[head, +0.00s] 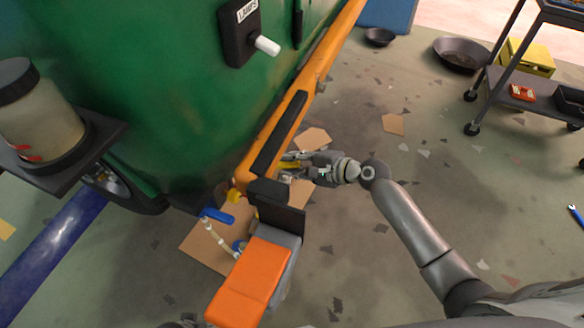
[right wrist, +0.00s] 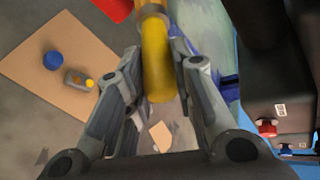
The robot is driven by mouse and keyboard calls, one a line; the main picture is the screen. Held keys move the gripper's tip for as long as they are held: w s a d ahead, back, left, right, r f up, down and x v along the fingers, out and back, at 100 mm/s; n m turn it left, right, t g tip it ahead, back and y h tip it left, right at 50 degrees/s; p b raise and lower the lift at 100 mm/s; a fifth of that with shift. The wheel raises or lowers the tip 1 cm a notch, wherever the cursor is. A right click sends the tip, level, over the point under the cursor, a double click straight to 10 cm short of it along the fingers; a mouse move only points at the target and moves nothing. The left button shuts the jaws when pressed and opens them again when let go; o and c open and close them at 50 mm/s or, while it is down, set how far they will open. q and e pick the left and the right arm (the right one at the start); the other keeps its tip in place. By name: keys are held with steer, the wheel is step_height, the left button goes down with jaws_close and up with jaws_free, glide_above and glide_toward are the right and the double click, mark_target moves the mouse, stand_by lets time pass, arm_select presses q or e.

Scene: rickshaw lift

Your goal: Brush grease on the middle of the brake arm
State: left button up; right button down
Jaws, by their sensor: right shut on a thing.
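My right gripper (head: 293,164) is beside the orange-yellow frame bar (head: 328,62) of the green rickshaw body. In the right wrist view its fingers (right wrist: 158,90) are shut around a yellow cylindrical handle (right wrist: 155,58), probably the brush's. A bit of this yellow handle (head: 288,165) shows at the gripper in the head view. No bristles or grease can be made out. I cannot pick out the brake arm for certain. A black bar (head: 279,133) runs along the frame bar just above the gripper. My left gripper is not in view.
An orange-topped box (head: 250,280) stands below the gripper. A blue lever (head: 217,215) is to its left. A cardboard sheet (right wrist: 40,55) carries a blue round thing (right wrist: 53,60) and a small grey container (right wrist: 77,79). A black trolley (head: 520,92) stands far right; the floor between is mostly clear.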

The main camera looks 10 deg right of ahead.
steer(key=shift+s+d, duration=0.35)
steer(key=shift+d, duration=0.2)
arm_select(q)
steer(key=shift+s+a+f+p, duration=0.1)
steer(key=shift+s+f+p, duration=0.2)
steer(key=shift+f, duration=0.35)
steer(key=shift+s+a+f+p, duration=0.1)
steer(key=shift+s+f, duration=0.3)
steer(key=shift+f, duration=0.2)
arm_select(e)
steer(key=s+d, duration=0.1)
steer(key=d, duration=0.1)
steer(key=s+d, duration=0.1)
steer(key=d, duration=0.1)
steer(key=shift+s, duration=0.35)
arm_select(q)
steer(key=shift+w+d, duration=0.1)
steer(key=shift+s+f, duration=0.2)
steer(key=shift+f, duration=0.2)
arm_select(e)
steer(key=shift+s+d, duration=0.45)
steer(key=shift+d, duration=0.15)
steer(key=shift+s+d, duration=0.4)
steer(key=shift+d, duration=0.2)
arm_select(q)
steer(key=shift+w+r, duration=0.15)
